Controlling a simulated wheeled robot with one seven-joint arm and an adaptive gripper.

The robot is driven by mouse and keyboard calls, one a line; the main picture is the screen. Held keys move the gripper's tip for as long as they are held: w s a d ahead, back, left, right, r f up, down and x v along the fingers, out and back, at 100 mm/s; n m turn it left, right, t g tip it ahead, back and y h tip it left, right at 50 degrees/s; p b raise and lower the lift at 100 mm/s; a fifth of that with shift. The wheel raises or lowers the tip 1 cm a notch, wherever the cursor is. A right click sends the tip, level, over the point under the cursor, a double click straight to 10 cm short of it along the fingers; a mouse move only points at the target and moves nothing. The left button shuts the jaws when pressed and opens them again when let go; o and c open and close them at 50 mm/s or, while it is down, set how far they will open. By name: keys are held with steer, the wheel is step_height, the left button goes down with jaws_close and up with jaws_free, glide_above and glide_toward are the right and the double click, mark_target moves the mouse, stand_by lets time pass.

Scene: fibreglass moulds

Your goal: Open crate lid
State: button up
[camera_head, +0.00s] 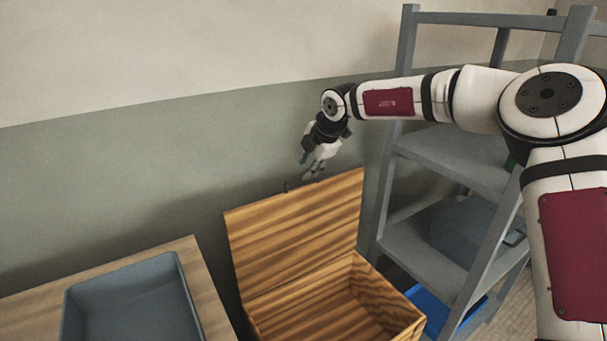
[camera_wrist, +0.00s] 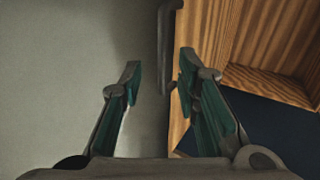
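The wooden crate (camera_head: 384,294) has striped brown wood, and its inside shows. Its lid (camera_head: 295,232) stands raised at the back, close to upright and by the wall. A dark handle shows at the lid's top edge (camera_head: 286,186), partly hidden by my gripper (camera_head: 314,172), which is just above and behind that edge. In the wrist view my gripper (camera_wrist: 160,68) has its two fingers apart. The dark handle bar (camera_wrist: 163,45) shows between and beyond the fingertips, with the lid's wood to its right. I cannot tell whether a finger touches the lid or handle.
A grey tray (camera_head: 173,266) sits on a wooden table (camera_head: 205,287) left of the crate. A grey shelf rack (camera_head: 455,160) stands close on the right, holding a grey bin (camera_head: 470,232) and a blue tray (camera_head: 428,308). The wall (camera_head: 120,190) is close behind.

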steer(key=v, duration=0.6)
